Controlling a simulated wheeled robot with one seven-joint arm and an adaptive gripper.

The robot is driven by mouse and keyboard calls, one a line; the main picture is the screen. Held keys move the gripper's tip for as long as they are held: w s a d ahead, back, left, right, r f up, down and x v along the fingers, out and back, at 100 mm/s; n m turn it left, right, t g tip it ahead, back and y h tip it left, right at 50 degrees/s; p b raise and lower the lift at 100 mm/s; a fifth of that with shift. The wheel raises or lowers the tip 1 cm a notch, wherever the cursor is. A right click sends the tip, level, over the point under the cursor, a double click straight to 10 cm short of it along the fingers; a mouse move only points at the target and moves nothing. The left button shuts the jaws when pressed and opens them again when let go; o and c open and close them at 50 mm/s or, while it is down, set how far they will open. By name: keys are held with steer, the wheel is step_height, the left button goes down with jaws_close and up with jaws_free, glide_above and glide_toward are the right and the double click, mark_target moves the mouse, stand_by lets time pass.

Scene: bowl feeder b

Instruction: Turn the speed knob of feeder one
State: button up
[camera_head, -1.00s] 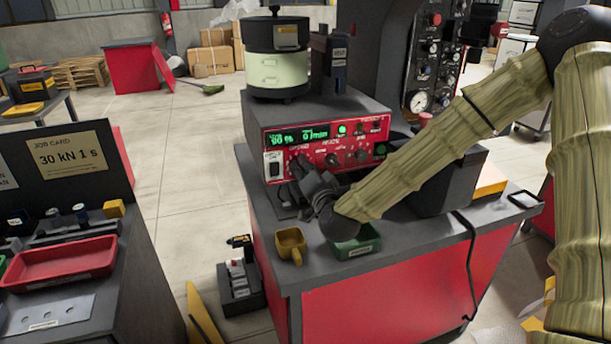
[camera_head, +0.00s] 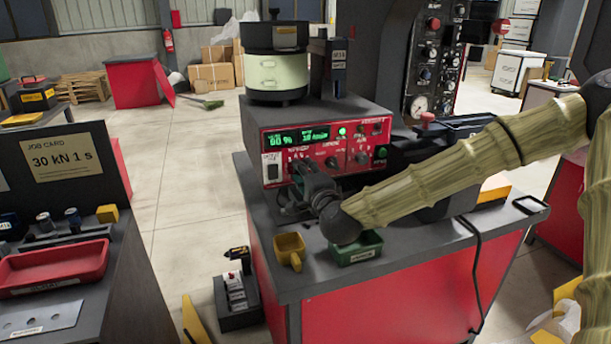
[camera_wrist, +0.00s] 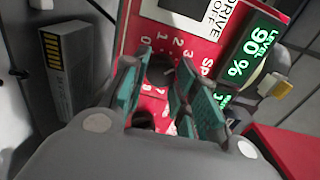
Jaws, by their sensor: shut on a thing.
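The feeder's control box has a red front panel (camera_head: 345,158) with green displays, a switch and dark knobs. The wrist view shows its level display (camera_wrist: 255,62) at 90 % and a printed dial scale (camera_wrist: 160,45) beside lettering that starts "Sp". My gripper (camera_head: 300,172) is at the panel's lower left in the head view. Its teal-padded fingers (camera_wrist: 165,95) are shut around the speed knob over the dial.
A cream and black bowl unit (camera_head: 277,75) stands on the control box. A yellow cup (camera_head: 289,250) and a green tray (camera_head: 358,248) sit on the bench (camera_head: 300,282) below my wrist. A black cable (camera_head: 474,260) hangs over the bench's right side.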

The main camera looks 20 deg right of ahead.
stand_by(0.4)
steer(key=o, duration=1)
steer(key=s, duration=1.2)
steer(key=shift+d, duration=0.25)
steer(key=shift+f, duration=0.1)
